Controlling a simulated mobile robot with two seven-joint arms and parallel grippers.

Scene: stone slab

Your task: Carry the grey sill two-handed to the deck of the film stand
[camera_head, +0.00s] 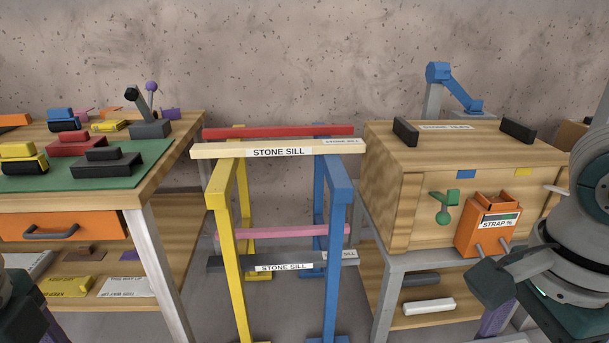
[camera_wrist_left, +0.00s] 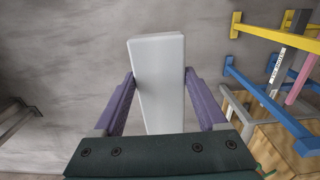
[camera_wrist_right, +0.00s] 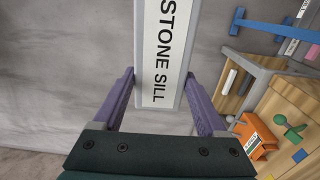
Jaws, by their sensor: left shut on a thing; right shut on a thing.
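A light grey sill (camera_wrist_left: 160,100) is held between both hands. My left gripper (camera_wrist_left: 159,74) is shut on it, with a purple finger on each side of the bar. My right gripper (camera_wrist_right: 159,74) is shut on the same kind of pale bar, whose white "STONE SILL" label (camera_wrist_right: 163,50) faces the right wrist camera. The held sill does not show in the head view, where only parts of my arms appear at the lower corners. I cannot make out a stand that is clearly the film stand, or its deck.
A yellow-and-blue rack (camera_head: 337,215) bears a cream sill (camera_head: 225,151), a red bar (camera_head: 270,131), a pink bar (camera_head: 280,232) and a dark grey sill (camera_head: 225,264). A workbench (camera_head: 160,170) stands left; a wooden chest (camera_head: 395,190) stands right. Grey floor shows between.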

